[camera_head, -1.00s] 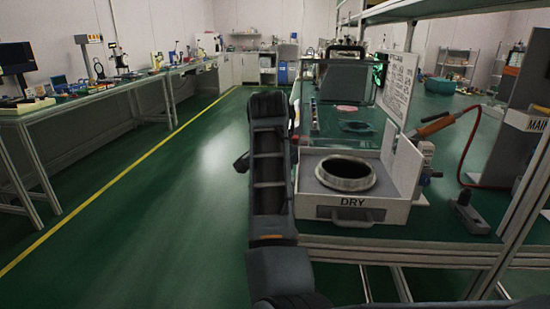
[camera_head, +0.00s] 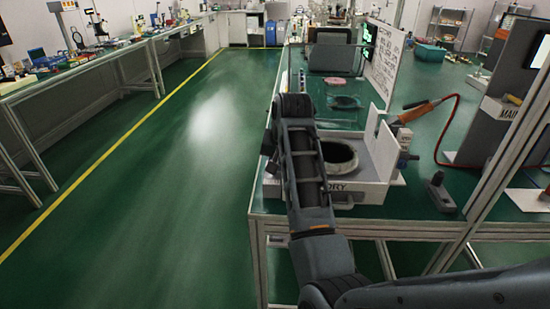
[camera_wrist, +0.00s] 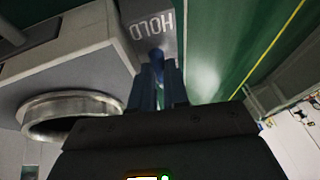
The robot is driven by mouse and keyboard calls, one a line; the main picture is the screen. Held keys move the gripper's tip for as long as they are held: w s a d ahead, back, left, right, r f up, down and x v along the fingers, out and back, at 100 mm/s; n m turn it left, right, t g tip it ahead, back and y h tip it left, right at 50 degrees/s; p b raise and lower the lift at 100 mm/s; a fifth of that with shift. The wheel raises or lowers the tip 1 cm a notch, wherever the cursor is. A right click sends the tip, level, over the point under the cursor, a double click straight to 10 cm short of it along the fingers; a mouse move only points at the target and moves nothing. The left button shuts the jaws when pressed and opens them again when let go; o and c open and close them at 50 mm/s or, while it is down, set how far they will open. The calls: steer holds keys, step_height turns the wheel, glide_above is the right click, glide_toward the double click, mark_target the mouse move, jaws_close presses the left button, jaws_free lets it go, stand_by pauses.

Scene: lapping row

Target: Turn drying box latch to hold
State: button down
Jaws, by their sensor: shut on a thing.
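The drying box (camera_head: 373,193) is a pale box with a round dark opening and a DRY label, at the table's near edge in the head view. My arm crosses in front of its left part. In the wrist view the box (camera_wrist: 75,78) fills the left, with its metal ring (camera_wrist: 70,116) below. A grey plate marked HOLD (camera_wrist: 152,27) shows at the top, its letters upside down. My gripper (camera_wrist: 159,72) is at this plate, its fingers shut on a small dark blue piece that I take as the latch. The fingers mostly hide it, so its angle cannot be told.
A white sign board (camera_head: 385,60) stands behind the box. An orange-handled tool (camera_head: 414,112) on a red cable and a small dark block (camera_head: 440,195) are to the right. Green floor (camera_head: 170,190) with a yellow line is open at left.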

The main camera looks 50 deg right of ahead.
stand_by(0.3)
steer(key=c, duration=1.1)
jaws_free()
steer(key=shift+s+d, duration=0.1)
steer(key=shift+f+b, duration=0.2)
steer(key=shift+b, duration=0.15)
